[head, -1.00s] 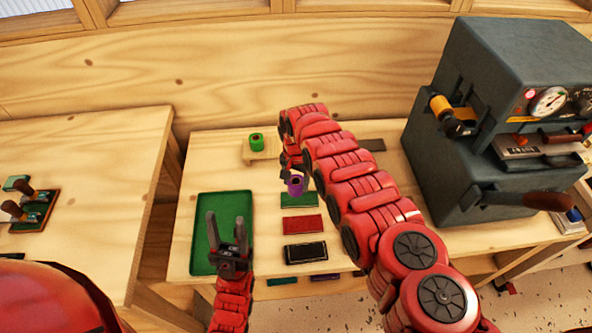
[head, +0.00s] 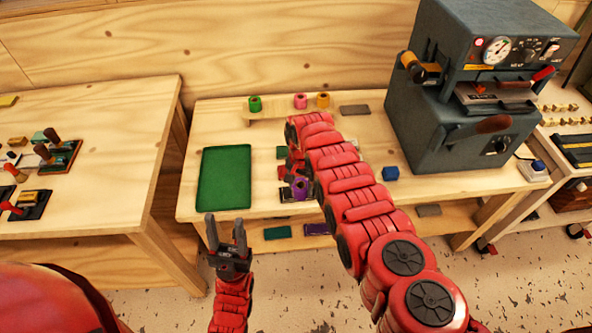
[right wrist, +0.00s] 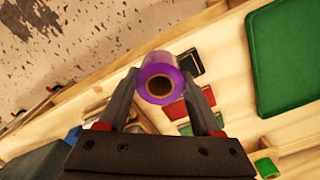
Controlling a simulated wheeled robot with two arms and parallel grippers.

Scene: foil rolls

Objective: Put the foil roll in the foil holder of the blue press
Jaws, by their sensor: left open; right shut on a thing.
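The purple foil roll (head: 302,190) is in my right gripper (head: 297,178), above the front part of the table. In the right wrist view the purple roll (right wrist: 155,62) sits between the fingertips, its open core facing the camera. My right arm hides part of the table behind it. My left gripper (head: 227,234) is open and empty, in front of the green tray. The dark blue-grey press (head: 425,125) stands at the right of the table. A roll-shaped gold and black part (head: 422,72) sticks out from its left side.
A green tray (head: 203,185) lies left on the table (head: 365,128). Green (head: 255,104), pink (head: 300,101) and yellow (head: 323,100) rolls stand on a wooden rack at the back. A small blue block (head: 390,173) lies before the press. Clear tabletop shows between rack and tray.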

